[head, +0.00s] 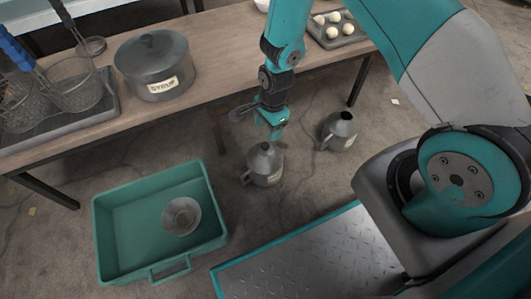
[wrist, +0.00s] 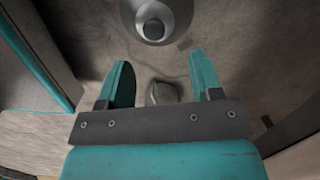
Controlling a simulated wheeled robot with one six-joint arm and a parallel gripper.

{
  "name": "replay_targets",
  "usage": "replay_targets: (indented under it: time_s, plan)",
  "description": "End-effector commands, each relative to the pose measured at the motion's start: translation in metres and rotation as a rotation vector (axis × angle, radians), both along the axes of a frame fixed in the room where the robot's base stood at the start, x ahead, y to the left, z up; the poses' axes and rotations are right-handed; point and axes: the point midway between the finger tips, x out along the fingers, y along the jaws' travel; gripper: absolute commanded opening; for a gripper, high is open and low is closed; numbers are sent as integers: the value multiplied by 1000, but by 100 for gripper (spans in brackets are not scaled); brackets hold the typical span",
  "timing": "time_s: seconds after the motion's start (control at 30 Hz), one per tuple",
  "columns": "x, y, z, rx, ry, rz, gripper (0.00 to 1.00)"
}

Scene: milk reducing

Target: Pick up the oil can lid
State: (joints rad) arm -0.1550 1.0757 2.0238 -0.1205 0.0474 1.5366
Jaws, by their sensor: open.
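A grey oil can (head: 263,170) with a side handle stands on the floor in the middle of the head view. A round grey can top shows ahead of the fingers at the upper edge. A small grey rounded shape lies below the finger gap, partly hidden by the gripper; I cannot tell which part it is.
A second can (head: 341,134) with a dark open mouth stands to the right. The wooden table (head: 218,55) behind bears a lidded pot (head: 154,64). Bare floor surrounds the cans.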

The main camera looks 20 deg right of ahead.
Motion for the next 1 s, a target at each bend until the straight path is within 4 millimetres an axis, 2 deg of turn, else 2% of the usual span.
replay_targets:
  time_s: [0.03,0.37,0.7,0.93,0.97,1.0]
  plan:
    - [0,1,-14,0,0,1,59]
    - [-2,5,-33,0,-1,2,59]
    - [-10,14,-78,0,-1,2,59]
    - [-9,14,-76,0,-1,2,59]
    - [-9,14,-76,0,-1,2,57]
    - [-9,14,-76,0,-1,2,48]
